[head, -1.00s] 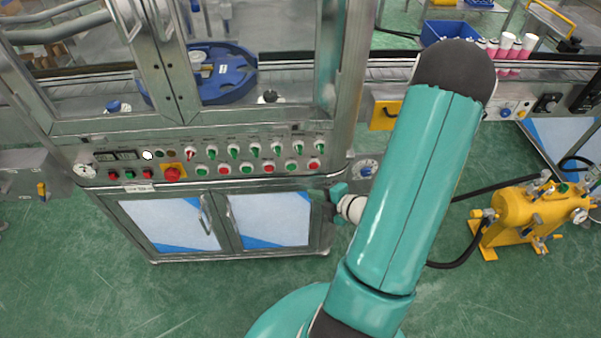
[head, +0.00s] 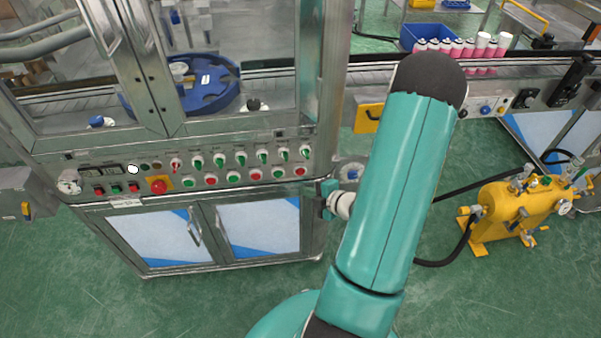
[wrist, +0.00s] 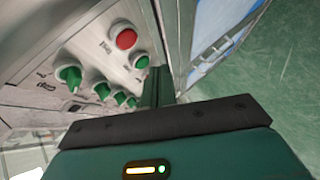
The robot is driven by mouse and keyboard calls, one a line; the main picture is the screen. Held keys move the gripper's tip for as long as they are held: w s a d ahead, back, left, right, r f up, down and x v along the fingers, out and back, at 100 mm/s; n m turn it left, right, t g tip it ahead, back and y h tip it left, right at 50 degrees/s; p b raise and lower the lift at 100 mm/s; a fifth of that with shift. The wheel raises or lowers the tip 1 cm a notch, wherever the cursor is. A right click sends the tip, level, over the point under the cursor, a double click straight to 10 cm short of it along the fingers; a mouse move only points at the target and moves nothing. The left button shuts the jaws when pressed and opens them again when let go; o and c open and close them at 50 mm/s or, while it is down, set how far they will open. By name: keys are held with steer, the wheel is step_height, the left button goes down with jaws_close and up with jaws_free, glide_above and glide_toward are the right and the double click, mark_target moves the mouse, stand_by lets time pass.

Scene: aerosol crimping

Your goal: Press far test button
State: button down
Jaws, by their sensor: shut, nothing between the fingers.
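The control panel (head: 215,160) on the cabinet front carries a row of green selector knobs above a row of red and green push buttons. The rightmost red button (head: 300,171) sits near the panel's right end. The wrist view shows a red button (wrist: 126,39), a green button (wrist: 141,61) and several green knobs (wrist: 70,76) close by. My gripper (head: 326,200) is shut and empty, just right of and below the panel's end. Its fingers (wrist: 157,86) end near the green button, contact unclear.
A red mushroom button (head: 158,186) is at the panel's left. Cabinet doors (head: 258,225) lie below, with a metal frame post beside the panel. A yellow tank (head: 510,210) with a black hose stands at right. Green floor is open in front.

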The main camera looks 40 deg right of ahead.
mark_target(297, 175)
steer(key=shift+w+d, duration=0.55)
steer(key=shift+w, duration=0.4)
steer(key=shift+w+d, duration=0.55)
steer(key=shift+w, duration=0.35)
steer(key=shift+w, duration=0.1)
stand_by(0.5)
steer(key=shift+w+d, duration=0.2)
steer(key=shift+w, duration=0.05)
steer(key=shift+w+d, duration=0.25)
steer(key=shift+w, duration=0.05)
stand_by(0.8)
steer(key=shift+s+a, duration=0.45)
steer(key=shift+s, duration=0.25)
steer(key=shift+s+a, duration=0.7)
steer(key=shift+s, duration=0.35)
steer(key=shift+s+a, duration=0.7)
steer(key=shift+s, duration=0.3)
